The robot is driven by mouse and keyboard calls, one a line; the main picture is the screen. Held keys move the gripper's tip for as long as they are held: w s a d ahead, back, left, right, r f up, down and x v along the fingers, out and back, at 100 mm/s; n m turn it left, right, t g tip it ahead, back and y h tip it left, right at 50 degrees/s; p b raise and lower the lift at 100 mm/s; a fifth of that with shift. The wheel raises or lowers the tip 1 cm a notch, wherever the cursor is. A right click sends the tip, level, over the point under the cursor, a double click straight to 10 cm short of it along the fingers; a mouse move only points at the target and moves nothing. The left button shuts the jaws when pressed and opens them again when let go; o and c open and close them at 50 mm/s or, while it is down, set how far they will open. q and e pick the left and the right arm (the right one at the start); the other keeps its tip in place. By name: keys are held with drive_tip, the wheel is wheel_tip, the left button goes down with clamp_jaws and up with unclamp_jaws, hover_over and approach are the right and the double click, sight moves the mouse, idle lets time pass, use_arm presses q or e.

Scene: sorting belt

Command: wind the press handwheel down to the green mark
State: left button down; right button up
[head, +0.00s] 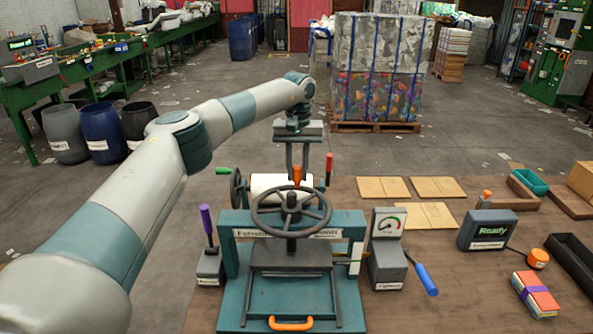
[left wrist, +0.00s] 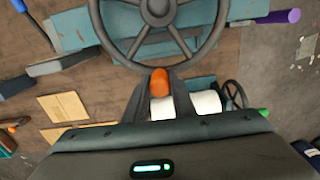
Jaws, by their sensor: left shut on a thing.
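The press handwheel (head: 267,221) is a dark spoked wheel lying flat on top of the teal press (head: 230,222). Its orange knob (head: 297,174) stands up at the far side of the rim. My left gripper (head: 297,177) comes from above and is shut on the knob. In the left wrist view the orange knob (left wrist: 160,82) sits between the fingers, with the handwheel (left wrist: 203,45) beyond it. A gauge (head: 389,223) with a green and red arc stands right of the press. Its needle is too small to read surely. My right gripper is not in view.
A purple-handled lever (head: 207,222) stands left of the press and a blue-handled lever (head: 425,277) right of it. A white roll (head: 268,185) lies behind the wheel. Flat cardboard pieces (head: 425,215) and a box reading "Ready" (head: 487,231) are on the table's right.

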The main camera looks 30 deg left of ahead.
use_arm(q)
drive_tip(key=shift+w+d, duration=0.1)
drive_tip(key=shift+d, duration=0.05)
drive_tip(key=c, duration=1.5)
unclamp_jaws()
drive_tip(key=shift+d, duration=0.15)
drive_tip(key=shift+r, duration=0.1)
drive_tip(key=shift+r+b, duration=0.35)
drive_tip(key=shift+r, duration=0.2)
wheel_tip(320, 180, up, 7)
drive_tip(key=shift+r+b, duration=0.15)
drive_tip(key=shift+b, duration=0.95)
drive_tip(key=shift+d+r, duration=0.1)
drive_tip(key=shift+r, duration=4.35)
